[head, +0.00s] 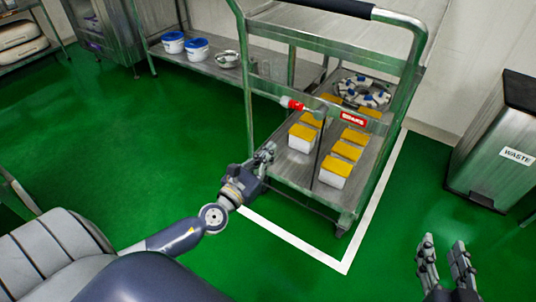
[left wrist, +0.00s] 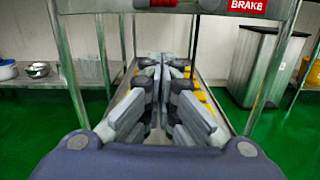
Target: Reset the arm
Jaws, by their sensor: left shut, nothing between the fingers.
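My left gripper (head: 266,155) is in front of the metal cart (head: 347,207), by its left upright. It is shut and empty. In the left wrist view its fingers (left wrist: 163,68) meet and point toward the cart. My right gripper (head: 446,244) is at the lower right over the green floor, away from the cart. Its two fingers stand apart with nothing between them.
The cart carries white tubs with yellow lids (head: 337,165) and a ring-shaped part (head: 363,90). A red brake handle (head: 292,104) sticks out. A waste bin (head: 497,145) stands right; a shelf (head: 205,65) stands behind. Open floor lies left.

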